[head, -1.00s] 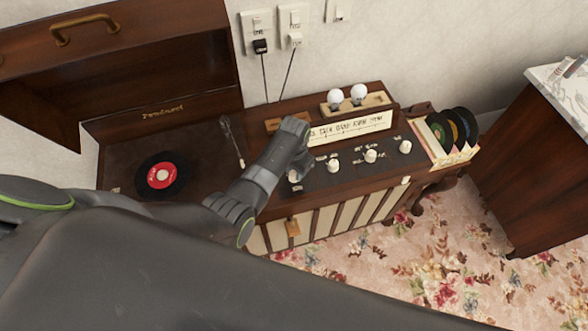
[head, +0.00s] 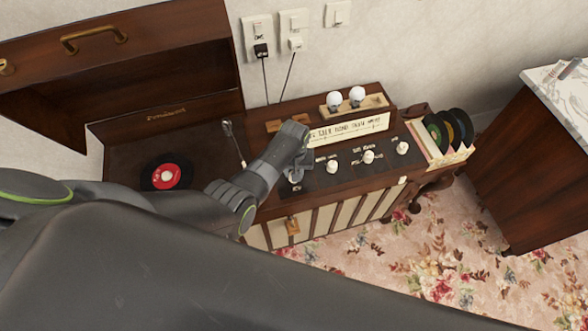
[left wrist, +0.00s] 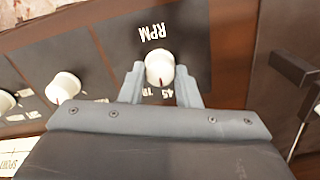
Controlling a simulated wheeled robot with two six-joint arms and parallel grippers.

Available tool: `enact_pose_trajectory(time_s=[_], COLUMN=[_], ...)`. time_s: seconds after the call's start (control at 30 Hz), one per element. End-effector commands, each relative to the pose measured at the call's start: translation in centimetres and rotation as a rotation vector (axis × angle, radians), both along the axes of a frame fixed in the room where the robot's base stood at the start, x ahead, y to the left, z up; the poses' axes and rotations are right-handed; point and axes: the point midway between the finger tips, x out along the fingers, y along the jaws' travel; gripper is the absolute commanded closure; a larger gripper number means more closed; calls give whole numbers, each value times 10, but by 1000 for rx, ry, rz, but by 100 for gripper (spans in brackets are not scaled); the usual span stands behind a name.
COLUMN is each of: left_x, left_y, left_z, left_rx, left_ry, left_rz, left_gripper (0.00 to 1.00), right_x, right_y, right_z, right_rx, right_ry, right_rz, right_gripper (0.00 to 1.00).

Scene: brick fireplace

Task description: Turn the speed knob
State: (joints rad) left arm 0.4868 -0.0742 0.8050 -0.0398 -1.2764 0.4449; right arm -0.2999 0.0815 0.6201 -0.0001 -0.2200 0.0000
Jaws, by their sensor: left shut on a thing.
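The speed knob (left wrist: 159,68) is a white round knob on the dark panel, marked RPM with the numbers 45 and 78 beside it in the left wrist view. My left gripper (left wrist: 160,80) has a finger on each side of the knob and is shut on it. In the head view my left gripper (head: 294,172) reaches down to the left end of the knob row on the record player cabinet (head: 262,207). It covers most of the speed knob there. My right gripper is not in view.
Several other white knobs, such as one (head: 332,166), sit to the right on the panel. A record with a red label (head: 167,176) lies on the left, with a tonearm (head: 234,143) beside it. The raised lid (head: 170,60) stands behind. Records in a rack (head: 448,140) stand at the right.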

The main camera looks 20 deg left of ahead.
Motion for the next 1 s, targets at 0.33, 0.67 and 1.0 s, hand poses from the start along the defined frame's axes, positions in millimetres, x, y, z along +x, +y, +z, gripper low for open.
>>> enact_pose_trajectory(time_s=[0.33, 0.67, 1.0], left_x=[0, 0, 0], left_y=[0, 0, 0], left_z=[0, 0, 0], left_rx=[0, 0, 0], left_ry=[1, 0, 0], left_rz=[83, 88, 87], left_gripper=[94, 94, 49], right_x=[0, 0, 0], right_y=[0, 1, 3], right_z=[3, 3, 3], right_rx=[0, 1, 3], right_ry=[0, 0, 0], right_rz=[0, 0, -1], right_gripper=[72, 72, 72])
